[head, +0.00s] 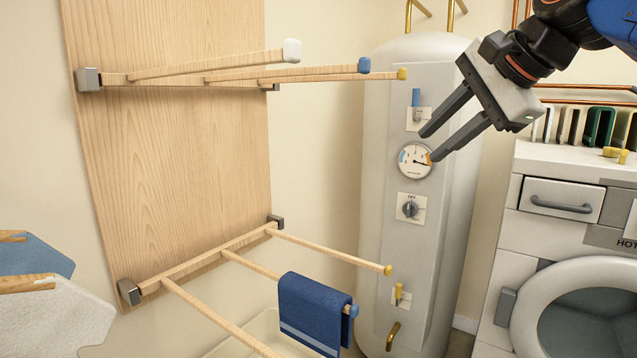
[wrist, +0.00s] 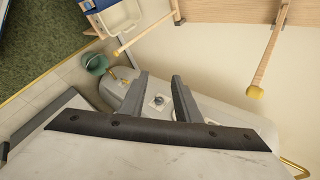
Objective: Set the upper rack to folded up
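The upper rack (head: 225,76) is hinged on a wooden wall board (head: 180,150). Its wooden arms stick out from the board, roughly level, with white, blue and yellow end caps. In the wrist view a rod of a rack with a yellow cap (wrist: 256,90) shows at upper right; I take it to be the upper rack. My gripper (head: 426,146) is at upper right in the head view, in front of the boiler, to the right of the yellow cap and apart from it. Its two fingers are spread with nothing between them.
The lower rack (head: 200,263) sticks out below, with a blue towel (head: 315,312) over one arm. A boiler (head: 380,180) with gauge and switches stands behind my gripper. A white washing machine (head: 560,240) is at right. A green bucket (wrist: 95,64) stands on the floor.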

